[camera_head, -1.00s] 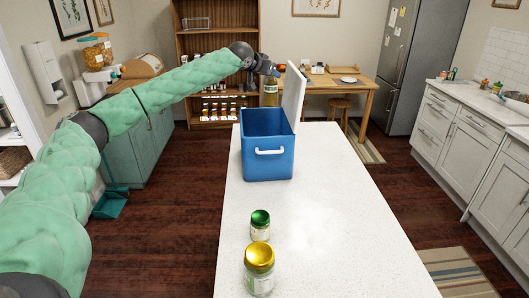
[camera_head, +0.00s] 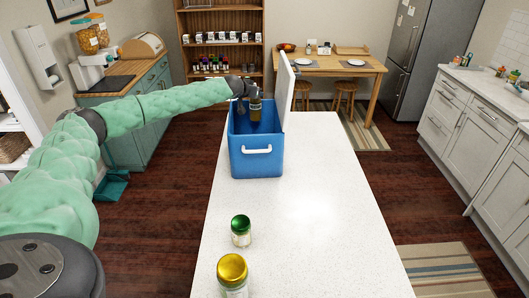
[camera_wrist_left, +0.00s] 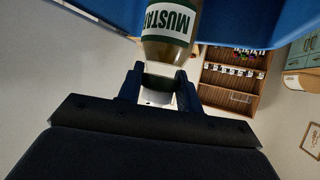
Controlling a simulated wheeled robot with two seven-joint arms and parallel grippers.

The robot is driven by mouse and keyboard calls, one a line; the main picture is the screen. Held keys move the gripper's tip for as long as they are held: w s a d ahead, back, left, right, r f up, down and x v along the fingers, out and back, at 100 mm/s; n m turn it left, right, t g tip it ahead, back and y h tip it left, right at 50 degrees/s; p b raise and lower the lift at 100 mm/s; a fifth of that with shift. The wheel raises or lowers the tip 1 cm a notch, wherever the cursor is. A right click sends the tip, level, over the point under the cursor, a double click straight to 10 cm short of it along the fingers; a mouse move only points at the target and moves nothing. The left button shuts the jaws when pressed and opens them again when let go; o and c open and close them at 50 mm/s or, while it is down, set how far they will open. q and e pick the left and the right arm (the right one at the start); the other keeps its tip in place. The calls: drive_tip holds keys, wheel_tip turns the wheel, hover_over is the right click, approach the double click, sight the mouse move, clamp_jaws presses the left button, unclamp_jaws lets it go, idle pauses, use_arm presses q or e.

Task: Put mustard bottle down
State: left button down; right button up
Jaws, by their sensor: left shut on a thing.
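The mustard bottle (camera_head: 255,108) is held upright at the mouth of the blue cooler box (camera_head: 245,166), with its lower part inside the opening. In the left wrist view the bottle (camera_wrist_left: 168,24) shows its green and white label upside down, with blue cooler walls on both sides. My left gripper (camera_head: 247,92) is shut on the bottle near its top; the fingers also show in the left wrist view (camera_wrist_left: 160,88). The bottle's base and the cooler floor beneath it are hard to make out. My right gripper is not in view.
The cooler's white lid (camera_head: 287,84) stands open at its right side. A green-capped jar (camera_head: 241,232) and a yellow-capped jar (camera_head: 233,274) stand on the white counter (camera_head: 310,220) nearer me. The counter right of the cooler is clear.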

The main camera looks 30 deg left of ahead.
sight(258, 116)
use_arm(q)
drive_tip(key=shift+w+d+f+m+h+p, duration=0.2)
drive_tip(key=shift+d+f, duration=0.15)
drive_tip(key=shift+d, duration=0.2)
drive_tip(key=shift+w+d+f+m+h+p, duration=0.1)
drive_tip(key=shift+w+d+f+p, duration=0.1)
drive_tip(key=shift+d+f, duration=0.25)
drive_tip(key=shift+w+d+f+p, duration=0.15)
drive_tip(key=shift+f+p, duration=0.2)
drive_tip(key=shift+f, duration=0.25)
drive_tip(key=shift+s+d+f+p, duration=0.15)
drive_tip(key=shift+f+p, duration=0.2)
drive_tip(key=shift+f, duration=0.25)
wheel_tip(258, 116, down, 2)
drive_tip(key=shift+w+f+p, duration=0.15)
drive_tip(key=shift+f+p, duration=0.05)
drive_tip(key=shift+p, duration=0.25)
drive_tip(key=shift+a+f, duration=0.1)
drive_tip(key=shift+f, duration=0.5)
wheel_tip(258, 116, down, 3)
drive_tip(key=shift+r+p, duration=0.1)
drive_tip(key=shift+p, duration=0.8)
drive_tip(key=shift+f, duration=0.45)
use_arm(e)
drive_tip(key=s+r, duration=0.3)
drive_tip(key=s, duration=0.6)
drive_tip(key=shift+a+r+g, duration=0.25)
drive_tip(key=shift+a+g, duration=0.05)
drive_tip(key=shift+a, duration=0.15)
